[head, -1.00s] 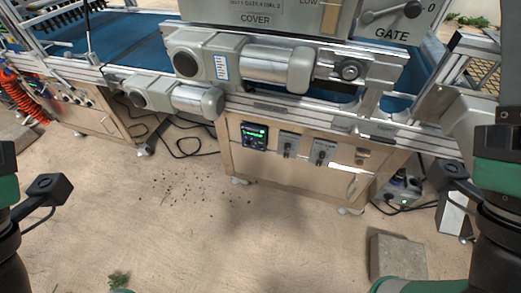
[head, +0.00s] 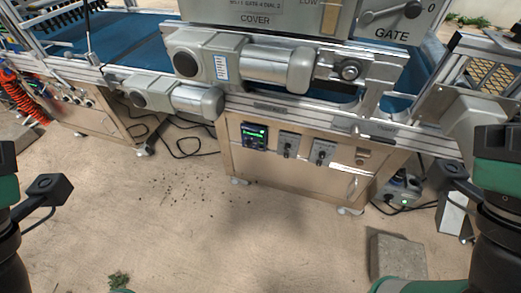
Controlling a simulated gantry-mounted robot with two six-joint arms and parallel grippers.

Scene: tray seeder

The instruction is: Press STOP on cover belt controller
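The likely cover belt controller (head: 253,136) is a small dark panel with a lit green display, on the front of the metal cabinet under the COVER unit (head: 255,15). Its buttons are too small to read, so I cannot make out STOP. Parts of my two arms show at the left and right edges of the head view. Neither gripper's fingertips are in the picture, and nothing of mine touches the controller.
Two knob panels (head: 289,145) sit right of the controller on the cabinet (head: 300,178). Silver motors (head: 275,68) jut out above it. A concrete block (head: 397,257) and cables lie on the floor at right. The floor in front is mostly clear, with scattered dark bits.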

